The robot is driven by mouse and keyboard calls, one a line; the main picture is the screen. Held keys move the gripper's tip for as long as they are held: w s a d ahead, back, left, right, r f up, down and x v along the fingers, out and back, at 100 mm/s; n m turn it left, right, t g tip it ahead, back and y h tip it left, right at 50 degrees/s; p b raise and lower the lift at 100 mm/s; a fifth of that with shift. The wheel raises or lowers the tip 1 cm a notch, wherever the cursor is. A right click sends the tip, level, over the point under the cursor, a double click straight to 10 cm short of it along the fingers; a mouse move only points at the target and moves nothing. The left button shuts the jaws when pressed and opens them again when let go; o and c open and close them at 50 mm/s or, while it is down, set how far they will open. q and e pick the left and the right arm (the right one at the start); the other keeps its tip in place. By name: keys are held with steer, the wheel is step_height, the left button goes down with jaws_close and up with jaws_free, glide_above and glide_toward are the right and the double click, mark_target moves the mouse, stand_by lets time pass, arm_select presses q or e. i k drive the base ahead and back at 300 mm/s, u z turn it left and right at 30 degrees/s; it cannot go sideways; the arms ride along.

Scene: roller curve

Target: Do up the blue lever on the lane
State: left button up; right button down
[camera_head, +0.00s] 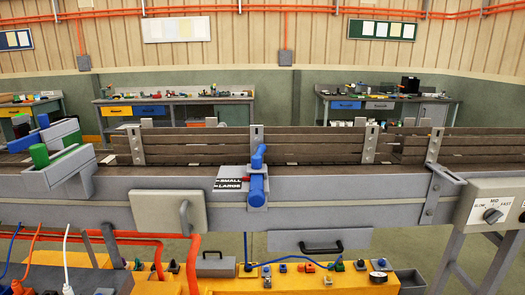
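The blue lever (257,188) is on the front side of the conveyor lane (330,188), near the middle of the view. Its thick blue body stands upright in a grey bracket, and a narrower blue part (259,157) rises above it, slightly tilted. I cannot tell whether the lever is fastened. Neither of my grippers shows in the view.
A grey box with a speed dial (493,215) is at the right. A grey block with a green cylinder (40,155) stands at the left. A yellow bench (160,280) with several small parts, cables and orange hoses lies below the lane. Workbenches stand behind.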

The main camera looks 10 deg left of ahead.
mark_target(257, 160)
steer(key=k, duration=1.1)
steer(key=z, duration=0.75)
steer(key=i, duration=1.05)
steer(key=u, duration=0.7)
